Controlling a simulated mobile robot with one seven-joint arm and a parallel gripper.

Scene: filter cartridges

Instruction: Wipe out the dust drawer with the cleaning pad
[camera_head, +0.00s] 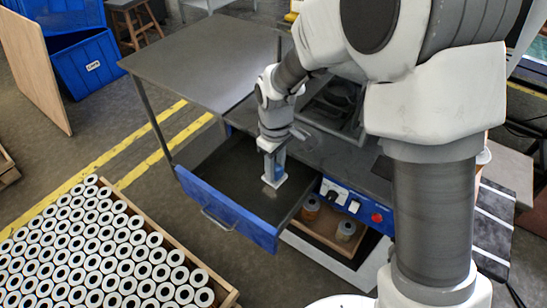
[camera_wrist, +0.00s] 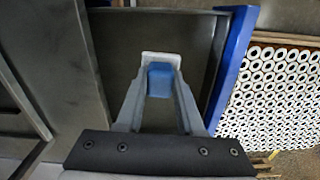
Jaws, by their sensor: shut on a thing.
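The dust drawer (camera_head: 222,199) is pulled open from the workbench, with a blue front and a dark inner floor. Its blue front also shows in the wrist view (camera_wrist: 231,62). My gripper (camera_head: 273,172) is inside the drawer's outline, pointing down. It is shut on the cleaning pad (camera_head: 274,183), which has a blue body and a white bottom edge. In the wrist view the pad (camera_wrist: 159,78) sits between the fingertips of my gripper (camera_wrist: 160,82). The pad is at or just above the drawer floor; I cannot tell if it touches.
A crate of white filter cartridges (camera_head: 90,250) stands at the lower left. A control panel (camera_head: 350,203) with a red button is right of the drawer. Below it, an open tray (camera_head: 322,226) holds cartridges. The bench top (camera_head: 205,55) is clear at left. Blue bins (camera_head: 85,60) stand behind.

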